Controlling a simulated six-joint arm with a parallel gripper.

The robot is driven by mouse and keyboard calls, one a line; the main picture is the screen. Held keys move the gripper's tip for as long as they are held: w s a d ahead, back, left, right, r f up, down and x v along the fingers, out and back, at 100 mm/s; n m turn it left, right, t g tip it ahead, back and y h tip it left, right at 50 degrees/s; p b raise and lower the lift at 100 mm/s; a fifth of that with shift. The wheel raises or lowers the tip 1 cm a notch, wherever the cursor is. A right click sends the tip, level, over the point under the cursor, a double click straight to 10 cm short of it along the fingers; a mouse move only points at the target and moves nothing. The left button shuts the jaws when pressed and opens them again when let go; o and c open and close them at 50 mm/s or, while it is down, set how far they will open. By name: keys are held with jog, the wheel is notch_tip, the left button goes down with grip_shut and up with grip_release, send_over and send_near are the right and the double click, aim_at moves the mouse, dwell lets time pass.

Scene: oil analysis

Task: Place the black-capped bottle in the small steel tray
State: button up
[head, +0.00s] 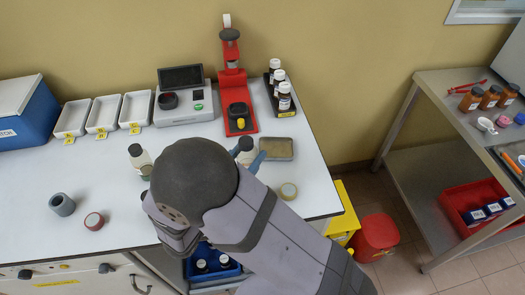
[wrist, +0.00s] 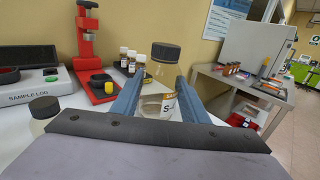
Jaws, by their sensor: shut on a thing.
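My gripper (wrist: 159,90) is shut on a black-capped bottle (wrist: 157,104), its blue fingers on either side of it. The bottle is clear and upright, with a pale liquid and a white label partly reading "S-". In the head view my arm hides most of it; its dark cap (head: 246,143) shows just left of the small steel tray (head: 277,149). That tray is shallow and looks empty, near the table's right edge. How high the bottle is above the table cannot be told. The tray is not visible in the wrist view.
A second black-capped bottle (head: 139,160) stands left of my arm. A red press (head: 234,90) and a rack of several dark bottles (head: 282,90) stand behind the tray. White trays (head: 103,114) stand at back left.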

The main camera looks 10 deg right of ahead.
jog(key=w+d+m+g+h+b, duration=0.2)
jog(key=d+m+g+h, duration=0.15)
jog(key=d, duration=0.65)
jog(key=r+n+t+y, duration=0.1)
jog(key=n+t+y, duration=0.2)
send_over(276, 150)
jog(key=shift+h, duration=0.25)
jog(key=shift+f, duration=2.95)
jog(key=shift+f, duration=0.1)
jog(key=shift+f, duration=2)
jog(key=shift+f, duration=0.15)
jog(key=o, duration=1.1)
jog(key=shift+o, duration=0.2)
